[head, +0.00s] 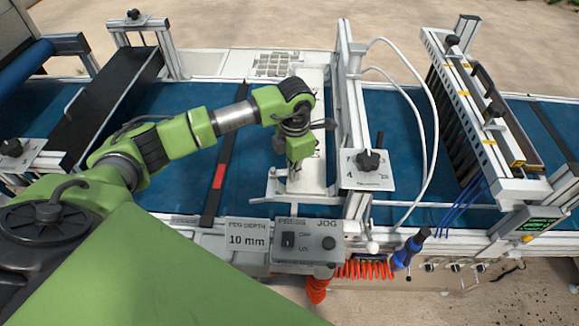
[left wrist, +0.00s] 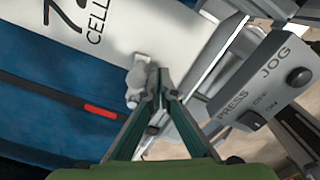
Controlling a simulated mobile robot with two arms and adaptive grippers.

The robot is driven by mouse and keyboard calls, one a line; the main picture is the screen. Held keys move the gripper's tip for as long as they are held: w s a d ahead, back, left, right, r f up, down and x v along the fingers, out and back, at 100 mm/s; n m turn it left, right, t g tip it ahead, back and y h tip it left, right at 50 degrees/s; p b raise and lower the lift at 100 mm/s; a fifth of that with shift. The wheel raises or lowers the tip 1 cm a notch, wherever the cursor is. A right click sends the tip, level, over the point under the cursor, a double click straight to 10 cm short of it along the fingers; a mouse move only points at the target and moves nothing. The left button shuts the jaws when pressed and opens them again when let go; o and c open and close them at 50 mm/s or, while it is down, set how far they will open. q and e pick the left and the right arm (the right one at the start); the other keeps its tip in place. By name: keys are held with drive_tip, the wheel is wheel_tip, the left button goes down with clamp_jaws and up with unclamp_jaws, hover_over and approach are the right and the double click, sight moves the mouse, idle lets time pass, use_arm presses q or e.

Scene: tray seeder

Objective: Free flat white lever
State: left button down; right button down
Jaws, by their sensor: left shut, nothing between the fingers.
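My left gripper (head: 296,168) is shut and empty, pointing down over the white plate in the middle of the machine. Its closed fingertips (left wrist: 159,78) also show in the left wrist view. A small white lever-like part (head: 272,186) stands at the near left corner of the plate, just below and left of the fingertips. In the left wrist view a rounded white part (left wrist: 137,80) lies right beside the fingers, on their left. I cannot tell whether they touch, and the fingers hide some of it. My right gripper is not in view.
The press and jog control box (head: 307,243) sits at the near edge, close to the gripper. A post with a black knob (head: 368,160) and white hoses stand to the right. A blue belt (head: 190,98) with a dark strip runs underneath my left arm.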

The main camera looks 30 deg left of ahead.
use_arm(q)
drive_tip(key=shift+w+f, duration=0.15)
drive_tip(key=shift+f, duration=0.05)
